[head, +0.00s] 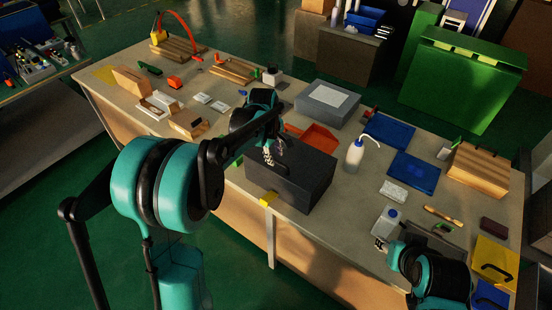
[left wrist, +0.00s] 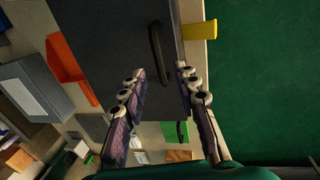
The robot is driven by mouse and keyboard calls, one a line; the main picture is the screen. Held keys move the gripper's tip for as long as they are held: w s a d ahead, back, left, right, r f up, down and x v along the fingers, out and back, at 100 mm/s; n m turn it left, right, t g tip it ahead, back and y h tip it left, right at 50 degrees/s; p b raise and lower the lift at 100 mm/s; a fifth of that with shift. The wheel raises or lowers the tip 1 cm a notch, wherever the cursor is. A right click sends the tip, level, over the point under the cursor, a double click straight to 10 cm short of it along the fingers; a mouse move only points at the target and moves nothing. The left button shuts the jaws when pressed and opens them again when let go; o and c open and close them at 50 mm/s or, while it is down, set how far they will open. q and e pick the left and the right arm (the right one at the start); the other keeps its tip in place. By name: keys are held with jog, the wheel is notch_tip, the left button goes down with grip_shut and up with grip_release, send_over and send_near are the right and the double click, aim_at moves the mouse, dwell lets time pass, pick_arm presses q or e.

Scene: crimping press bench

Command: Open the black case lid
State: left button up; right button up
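The black case (head: 310,178) sits shut near the front edge of the bench, its flat lid facing up. My left gripper (head: 272,152) is over the lid's left part. In the left wrist view, the lid (left wrist: 105,35) fills the top middle and carries a black bar handle (left wrist: 156,45). My left gripper (left wrist: 160,72) is open there, with the handle's lower end appearing between its fingertips. I cannot tell whether the fingers touch the handle. My right gripper (head: 382,245) is low at the right, close to a white bottle (head: 386,222); its finger opening is unclear.
A yellow piece (head: 269,199) is at the bench edge by the case. A red-orange bin (head: 315,138) and a grey box (head: 328,102) stand behind it. A white squeeze bottle (head: 355,155) and blue trays (head: 413,172) are to the right.

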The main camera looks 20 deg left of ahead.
pick_arm(q)
jog(key=shift+w+f, duration=0.15)
jog(key=shift+f, duration=0.75)
grip_shut()
jog(key=shift+r, duration=0.1)
